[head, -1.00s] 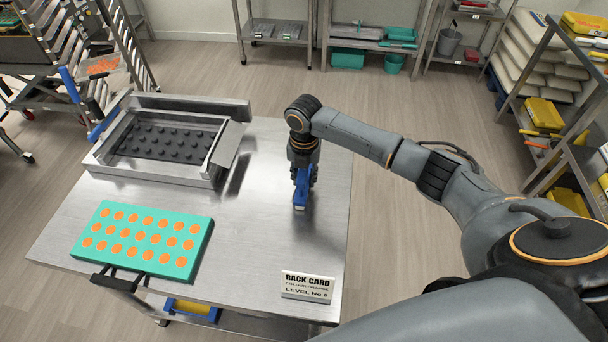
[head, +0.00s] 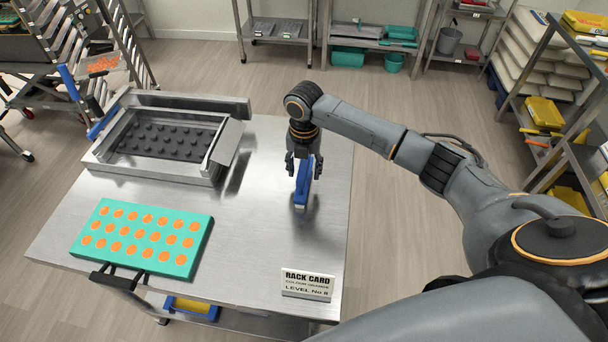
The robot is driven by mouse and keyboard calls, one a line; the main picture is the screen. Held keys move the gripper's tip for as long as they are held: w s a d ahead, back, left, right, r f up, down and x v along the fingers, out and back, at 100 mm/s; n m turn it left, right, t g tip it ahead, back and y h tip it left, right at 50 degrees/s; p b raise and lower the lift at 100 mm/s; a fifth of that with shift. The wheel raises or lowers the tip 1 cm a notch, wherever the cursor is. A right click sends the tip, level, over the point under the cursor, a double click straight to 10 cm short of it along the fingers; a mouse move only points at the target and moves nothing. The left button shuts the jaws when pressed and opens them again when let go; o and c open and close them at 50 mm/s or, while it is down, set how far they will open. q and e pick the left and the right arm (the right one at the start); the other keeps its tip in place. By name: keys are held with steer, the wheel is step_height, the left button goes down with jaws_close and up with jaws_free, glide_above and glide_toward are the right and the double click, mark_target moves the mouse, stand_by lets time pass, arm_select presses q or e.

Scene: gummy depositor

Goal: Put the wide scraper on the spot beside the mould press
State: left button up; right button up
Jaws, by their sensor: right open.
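The wide scraper, a narrow blue piece (head: 303,184), stands on the steel table to the right of the mould press. My right gripper (head: 303,170) is directly above and around its upper part, with the fingers spread apart. The scraper's lower end appears to touch the table top. The mould press (head: 231,150) is a steel frame with a dark studded plate and blue-gripped handle, at the table's back left. A gap of bare table lies between press and scraper. My left gripper is out of view.
A teal mould tray (head: 128,262) with orange gummies lies at the table's front left. A rack card (head: 307,284) stands at the front right edge. The steel table (head: 245,240) is bare in the middle. Shelves with yellow bins stand at the right.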

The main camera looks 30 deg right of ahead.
step_height(320, 180, up, 10)
steer(key=shift+f+b, duration=0.2)
steer(key=shift+b, duration=0.55)
steer(key=shift+f, duration=0.1)
